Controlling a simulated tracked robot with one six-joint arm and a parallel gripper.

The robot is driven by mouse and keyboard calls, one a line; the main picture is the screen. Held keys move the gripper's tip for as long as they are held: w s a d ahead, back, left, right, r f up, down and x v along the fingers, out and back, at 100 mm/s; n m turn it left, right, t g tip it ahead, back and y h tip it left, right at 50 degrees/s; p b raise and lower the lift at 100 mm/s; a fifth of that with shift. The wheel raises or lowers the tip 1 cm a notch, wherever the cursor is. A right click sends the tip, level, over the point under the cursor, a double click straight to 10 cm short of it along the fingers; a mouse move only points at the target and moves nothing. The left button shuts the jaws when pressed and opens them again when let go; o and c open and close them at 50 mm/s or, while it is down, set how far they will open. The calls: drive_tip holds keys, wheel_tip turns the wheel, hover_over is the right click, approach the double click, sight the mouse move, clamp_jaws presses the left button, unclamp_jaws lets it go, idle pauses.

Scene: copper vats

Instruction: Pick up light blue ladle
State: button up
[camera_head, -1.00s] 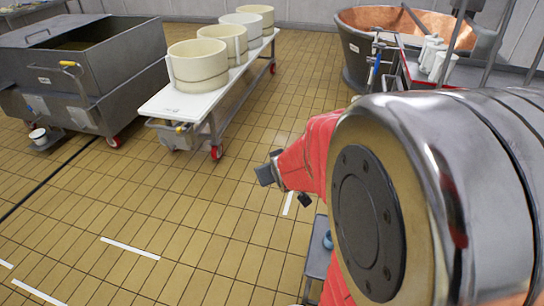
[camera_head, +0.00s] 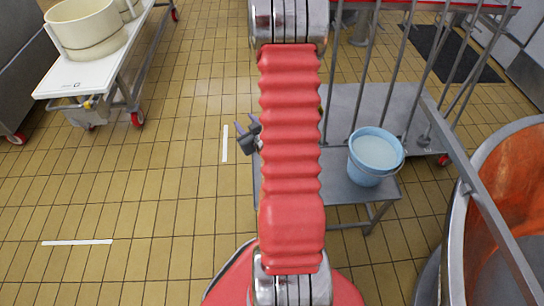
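I cannot make out a thing that is clearly a light blue ladle. A light blue, bucket-like vessel (camera_head: 366,174) with a pale inside stands upright on the grey metal step (camera_head: 338,190), right of my arm. My gripper (camera_head: 247,127) shows just left of my red arm sleeve, small and dark grey. Its two fingertips stand apart, with nothing visible between them. It is apart from the light blue vessel in the picture, and my arm hides part of it.
A copper vat (camera_head: 505,185) with a metal rim fills the right side. Metal railings rise behind the step. A white-topped cart (camera_head: 95,72) with a cream tub (camera_head: 88,28) stands at upper left. The tiled floor at left is clear.

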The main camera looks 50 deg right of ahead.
drive_tip(key=s+d+f+m+h, duration=0.1)
drive_tip(key=s+f+m+h, duration=0.1)
drive_tip(key=s, duration=0.4)
drive_tip(key=s+d+f+m+t+h, duration=0.1)
drive_tip(key=s+f+m+h, duration=0.1)
drive_tip(key=s+f, duration=0.2)
drive_tip(key=s, duration=0.3)
drive_tip(key=shift+s+d+f+m+t+h, duration=0.15)
drive_tip(key=shift+d+m+t+h, duration=0.15)
drive_tip(key=shift+h, duration=0.1)
drive_tip(key=x, duration=0.8)
drive_tip(key=shift+w+d, duration=0.2)
drive_tip(key=shift+w, duration=0.05)
drive_tip(key=x, duration=0.5)
drive_tip(key=shift+s+d+r, duration=0.1)
drive_tip(key=shift+d+r, duration=0.1)
drive_tip(key=shift+d, duration=0.05)
